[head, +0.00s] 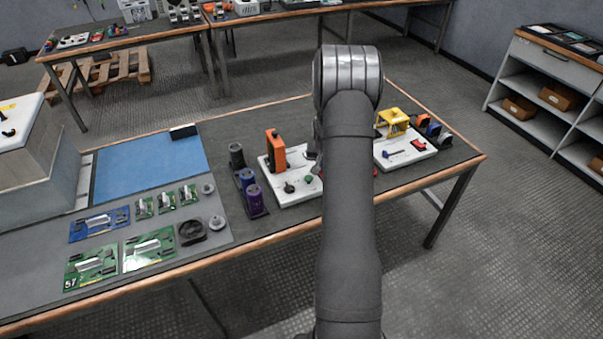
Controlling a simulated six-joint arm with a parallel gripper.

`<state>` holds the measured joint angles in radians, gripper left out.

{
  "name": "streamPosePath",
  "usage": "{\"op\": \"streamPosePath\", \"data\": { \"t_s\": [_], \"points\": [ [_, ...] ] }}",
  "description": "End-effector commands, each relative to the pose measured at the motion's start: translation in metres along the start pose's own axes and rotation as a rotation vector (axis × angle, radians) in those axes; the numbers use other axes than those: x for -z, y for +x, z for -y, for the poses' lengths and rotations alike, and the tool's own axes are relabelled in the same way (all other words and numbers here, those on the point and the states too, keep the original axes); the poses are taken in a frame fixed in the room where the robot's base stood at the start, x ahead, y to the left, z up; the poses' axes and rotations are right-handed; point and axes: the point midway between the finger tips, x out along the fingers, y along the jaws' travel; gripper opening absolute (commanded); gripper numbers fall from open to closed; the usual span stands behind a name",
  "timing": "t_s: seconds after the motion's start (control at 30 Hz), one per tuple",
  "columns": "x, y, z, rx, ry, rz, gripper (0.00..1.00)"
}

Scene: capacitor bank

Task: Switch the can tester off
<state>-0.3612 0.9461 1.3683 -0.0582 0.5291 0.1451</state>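A white board (287,190) with an upright orange block (275,150), a dark knob (289,187) and a green button (308,179) stands at the middle of the table.
A rack (256,208) of dark and purple cans stands left of the first board. Green circuit boards (149,249) and a blue mat (150,165) lie further left. Small coloured blocks (433,130) sit at the right. Bare table lies at the right front.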

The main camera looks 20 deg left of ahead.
Motion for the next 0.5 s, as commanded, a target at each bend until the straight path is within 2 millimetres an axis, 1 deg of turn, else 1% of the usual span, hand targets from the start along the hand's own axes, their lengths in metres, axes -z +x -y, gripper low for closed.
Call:
{"op": "streamPosePath", "data": {
  "t_s": [0.5],
  "points": [
    [-0.0027, 0.0076, -0.0001, 0.000, 0.000, 0.001, 0.00]
  ]
}}
